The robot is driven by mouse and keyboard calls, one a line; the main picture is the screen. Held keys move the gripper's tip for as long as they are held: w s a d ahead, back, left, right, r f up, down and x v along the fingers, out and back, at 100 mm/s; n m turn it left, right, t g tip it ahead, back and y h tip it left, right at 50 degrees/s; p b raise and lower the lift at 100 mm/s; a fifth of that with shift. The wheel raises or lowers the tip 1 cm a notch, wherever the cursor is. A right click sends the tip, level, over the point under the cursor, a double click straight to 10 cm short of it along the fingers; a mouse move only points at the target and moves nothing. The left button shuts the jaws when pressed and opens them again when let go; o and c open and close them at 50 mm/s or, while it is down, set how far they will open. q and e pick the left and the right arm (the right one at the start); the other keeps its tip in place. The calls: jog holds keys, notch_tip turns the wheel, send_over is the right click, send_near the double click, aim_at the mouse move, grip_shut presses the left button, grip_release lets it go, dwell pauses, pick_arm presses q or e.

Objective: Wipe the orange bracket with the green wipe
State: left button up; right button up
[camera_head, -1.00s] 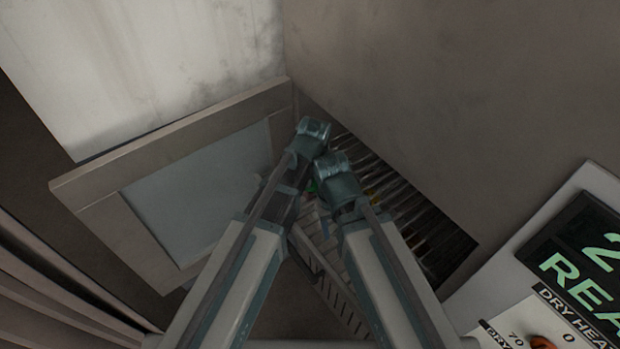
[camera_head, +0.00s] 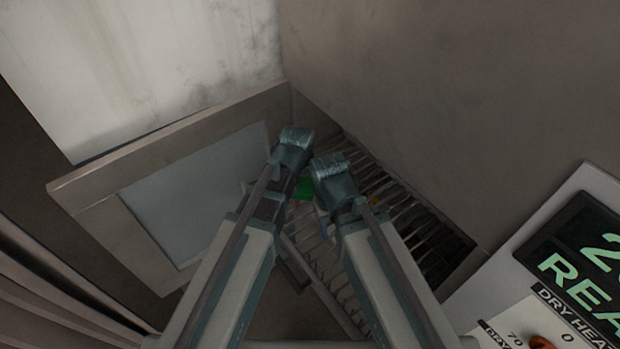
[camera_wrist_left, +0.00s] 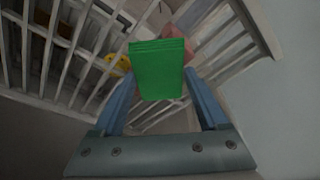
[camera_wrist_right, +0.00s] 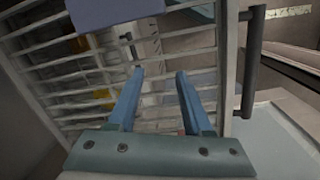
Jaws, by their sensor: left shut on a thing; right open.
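The green wipe (camera_wrist_left: 157,70) is between the fingers of my left gripper (camera_wrist_left: 157,82), which is shut on it. It also shows as a small green patch (camera_head: 305,188) in the head view. A dull reddish piece (camera_wrist_left: 178,34) shows partly behind the wipe in the left wrist view; I cannot tell whether it is the orange bracket or touches the wipe. My right gripper (camera_wrist_right: 158,73) is open and empty in front of a slatted rack. In the head view, my arms hide most of the space between the grippers.
A slatted metal rack (camera_head: 420,235) lies below and around both grippers. Yellow things (camera_wrist_left: 118,62) show by its bars. A dark upright handle (camera_wrist_right: 252,62) is close to the right gripper. A pale-paned door (camera_head: 190,205) stands left, a wall right, and a display panel (camera_head: 580,265) lower right.

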pick_arm(q)
jog(key=shift+w+d, duration=0.45)
jog(key=shift+d, duration=0.05)
jog(key=shift+w+d+r, duration=0.1)
jog(key=shift+w+d, duration=0.45)
jog(key=shift+d, duration=0.25)
jog(key=shift+w+d, duration=0.5)
jog(key=shift+d, duration=0.3)
pick_arm(e)
jog(key=shift+r, duration=0.1)
pick_arm(q)
jog(key=shift+s+a, duration=0.1)
jog(key=shift+a, duration=0.05)
jog(key=shift+s+a, duration=0.65)
jog(key=shift+a, duration=0.15)
jog(key=shift+s+a, duration=0.4)
jog(key=shift+a, duration=0.2)
jog(key=shift+s+a, duration=0.35)
jog(key=shift+a, duration=0.25)
